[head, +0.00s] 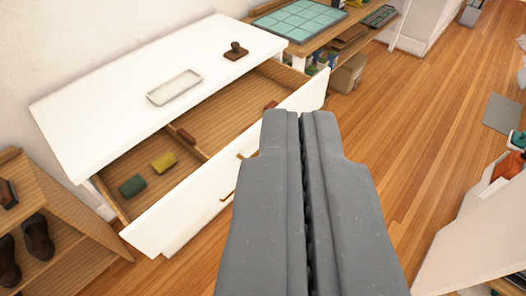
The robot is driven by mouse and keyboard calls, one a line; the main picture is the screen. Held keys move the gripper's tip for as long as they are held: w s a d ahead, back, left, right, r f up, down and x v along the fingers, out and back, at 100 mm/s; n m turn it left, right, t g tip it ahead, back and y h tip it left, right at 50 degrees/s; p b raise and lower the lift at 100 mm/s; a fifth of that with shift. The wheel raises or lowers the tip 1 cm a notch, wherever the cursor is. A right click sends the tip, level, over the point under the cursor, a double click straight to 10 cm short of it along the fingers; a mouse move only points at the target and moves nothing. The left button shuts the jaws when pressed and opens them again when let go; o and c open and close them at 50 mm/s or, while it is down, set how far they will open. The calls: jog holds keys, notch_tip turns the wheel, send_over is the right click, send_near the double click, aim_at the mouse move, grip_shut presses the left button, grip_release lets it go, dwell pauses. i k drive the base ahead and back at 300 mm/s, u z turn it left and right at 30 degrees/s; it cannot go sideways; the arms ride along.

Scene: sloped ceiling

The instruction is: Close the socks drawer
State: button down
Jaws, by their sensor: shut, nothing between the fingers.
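A white dresser (105,95) stands against the wall at the left of the head view. Its top drawer (165,218) is pulled out, with a white front and a wooden inside. A green roll (132,186), a yellow roll (164,161) and a brown item (187,137) lie in it; they look like rolled socks. A brass-coloured handle (228,196) shows on the white front. My gripper (300,114) is shut and empty. In the picture it overlaps the right part of the drawer front; I cannot tell whether it touches.
A white tray (174,87) and a dark stamp-like object (236,50) sit on the dresser top. A wooden shoe rack (62,199) stands at the left, and a wooden shelf unit (318,40) behind. Wooden floor (430,130) is clear at the right; a white unit (465,245) stands lower right.

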aim_at(217, 123)
jog(key=u, duration=0.05)
jog(key=i, duration=1)
jog(key=z, duration=0.05)
